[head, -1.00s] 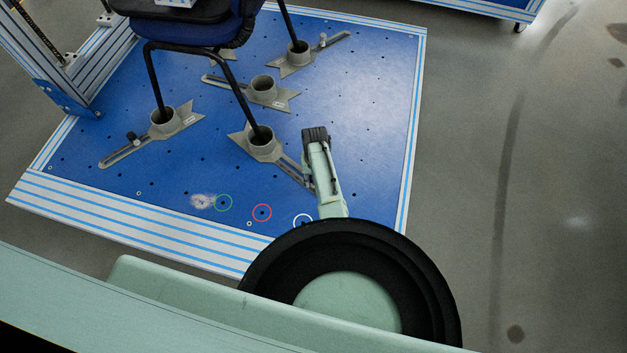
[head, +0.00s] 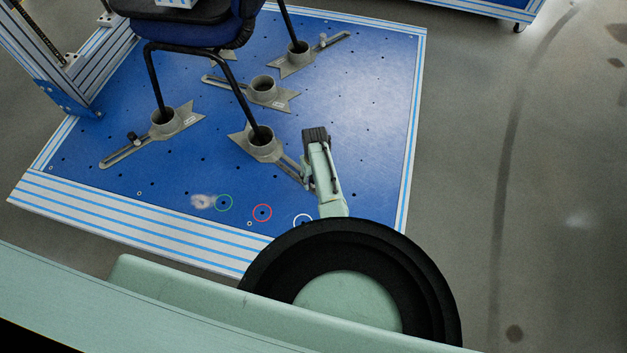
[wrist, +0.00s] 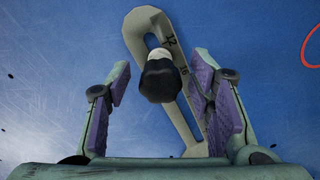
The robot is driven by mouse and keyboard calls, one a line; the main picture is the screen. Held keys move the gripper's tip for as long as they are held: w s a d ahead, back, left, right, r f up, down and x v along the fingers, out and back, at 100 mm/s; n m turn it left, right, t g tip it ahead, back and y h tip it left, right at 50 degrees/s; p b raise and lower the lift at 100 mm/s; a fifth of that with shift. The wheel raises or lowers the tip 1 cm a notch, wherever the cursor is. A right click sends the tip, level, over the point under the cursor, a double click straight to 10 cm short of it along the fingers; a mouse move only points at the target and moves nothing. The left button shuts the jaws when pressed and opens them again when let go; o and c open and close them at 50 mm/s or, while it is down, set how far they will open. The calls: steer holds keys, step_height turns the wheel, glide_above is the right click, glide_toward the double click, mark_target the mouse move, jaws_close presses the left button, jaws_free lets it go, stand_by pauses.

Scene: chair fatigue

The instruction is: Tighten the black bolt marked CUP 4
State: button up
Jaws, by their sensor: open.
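A black knob-headed bolt (wrist: 161,82) with a pale collar stands at the slot of a grey slotted bracket (wrist: 140,22) in the wrist view. My gripper (wrist: 162,88) is open, with one purple-padded finger on each side of the bolt and a gap to both. In the head view my gripper (head: 317,138) is at the right end of the slotted arm of the front cup (head: 262,148). It hides the bolt there. The CUP 4 marking cannot be read in either view.
A chair (head: 185,30) stands with its legs in grey cups on the blue platform (head: 360,90). Another black bolt (head: 132,138) is on the left cup's bracket. Green, red (head: 262,212) and white rings mark the platform's front. The platform's right side is clear.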

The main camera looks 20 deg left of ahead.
steer(key=shift+n, duration=0.3)
steer(key=n, duration=0.3)
steer(key=shift+n, duration=0.3)
steer(key=shift+n, duration=1)
steer(key=shift+n+p, duration=0.3)
steer(key=shift+n, duration=0.7)
steer(key=n, duration=0.4)
steer(key=shift+c, duration=0.3)
